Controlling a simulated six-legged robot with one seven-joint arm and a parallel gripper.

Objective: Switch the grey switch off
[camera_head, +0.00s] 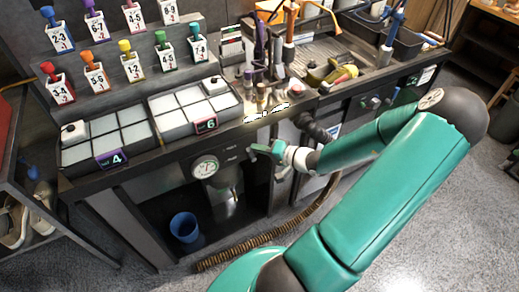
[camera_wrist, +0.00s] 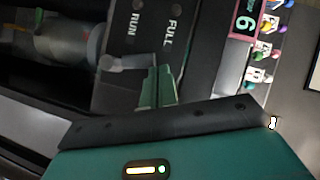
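In the wrist view, a light grey lever (camera_wrist: 130,62), which looks like the grey switch, sticks out from the side of a grey cylinder (camera_wrist: 72,38) on the dark panel marked RUN and FULL. My gripper (camera_wrist: 160,72) has green fingers lying close together, apparently shut. Their tips are right beside the lever's free end; I cannot tell whether they touch it. In the head view, my gripper (camera_head: 262,151) is at the bench front, right of the round gauge (camera_head: 205,167). The switch cannot be made out clearly there.
A blue bucket (camera_head: 184,227) stands below at the left. A coiled brown hose (camera_head: 240,250) runs along the floor.

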